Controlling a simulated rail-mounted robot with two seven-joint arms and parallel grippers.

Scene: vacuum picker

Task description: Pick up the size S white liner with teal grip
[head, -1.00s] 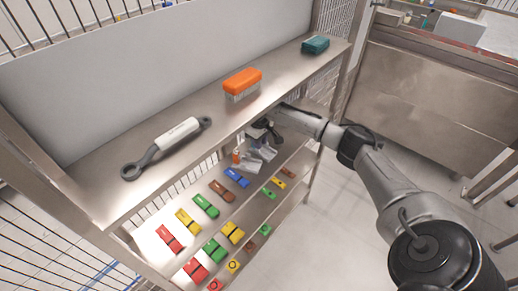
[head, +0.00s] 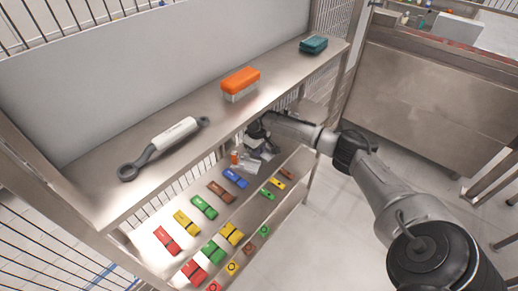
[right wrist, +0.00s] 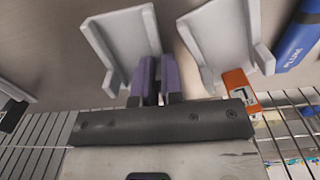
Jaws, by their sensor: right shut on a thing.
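My right gripper (head: 256,131) reaches under the upper shelf, over the lower shelf's right end. In the right wrist view its two purple-grey fingers (right wrist: 158,77) are close together. They are shut on what looks like a white liner, but the held part is mostly hidden. White angled pieces stand on both sides of the fingers, one on the left (right wrist: 122,42) and one on the right (right wrist: 222,42). An orange grip marked L (right wrist: 239,84) is beside the right piece. I see no teal grip on a liner. My left gripper is out of view.
The upper shelf (head: 95,190) holds a grey-white handled tool (head: 170,140), an orange-topped brush (head: 240,82) and a teal block (head: 313,45). The upper shelf's front edge is close to my right arm.

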